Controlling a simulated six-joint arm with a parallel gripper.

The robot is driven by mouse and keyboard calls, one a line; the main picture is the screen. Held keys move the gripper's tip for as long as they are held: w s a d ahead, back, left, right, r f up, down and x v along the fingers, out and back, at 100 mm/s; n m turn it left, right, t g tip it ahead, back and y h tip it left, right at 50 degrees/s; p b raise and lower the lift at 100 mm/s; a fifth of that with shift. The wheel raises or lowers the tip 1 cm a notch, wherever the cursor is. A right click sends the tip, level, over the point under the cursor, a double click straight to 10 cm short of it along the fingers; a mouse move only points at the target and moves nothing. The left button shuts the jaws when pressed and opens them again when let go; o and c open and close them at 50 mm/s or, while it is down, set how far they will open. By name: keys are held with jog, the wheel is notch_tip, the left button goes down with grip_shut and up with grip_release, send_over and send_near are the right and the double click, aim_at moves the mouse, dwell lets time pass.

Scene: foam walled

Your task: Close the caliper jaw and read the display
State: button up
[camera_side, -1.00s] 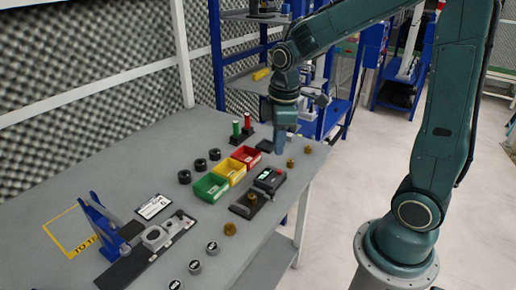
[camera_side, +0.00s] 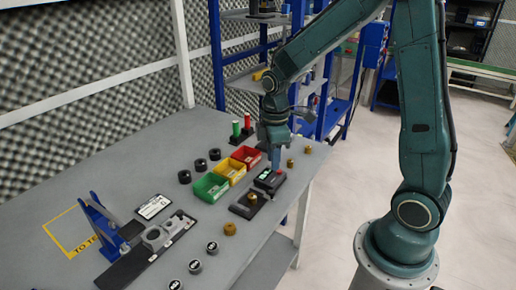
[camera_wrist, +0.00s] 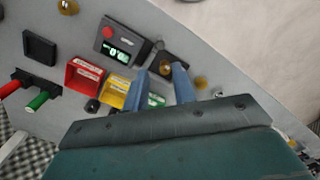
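A dark display unit (camera_side: 269,180) with a red button and a lit green readout sits on the bench; it also shows in the wrist view (camera_wrist: 122,44). Beside it is a dark base (camera_side: 243,210) with a brass round piece (camera_side: 251,198) on it, also seen in the wrist view (camera_wrist: 166,68). I cannot make out which part is the caliper jaw. My gripper (camera_side: 275,168) points down above or just behind the display unit. In the wrist view its two blue fingers (camera_wrist: 160,72) are apart, with nothing held; the brass piece appears between their tips, farther off.
Red (camera_side: 245,156), yellow (camera_side: 229,172) and green (camera_side: 211,187) bins stand left of the display unit. Several brass pieces lie near the bench's right edge. A blue-levered clamp fixture (camera_side: 105,225) is at front left.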

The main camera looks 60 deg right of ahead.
aim_at(272, 192)
notch_tip(272, 192, down, 11)
jog(key=shift+r, duration=0.1)
dwell(0.5)
jog(key=c, duration=0.5)
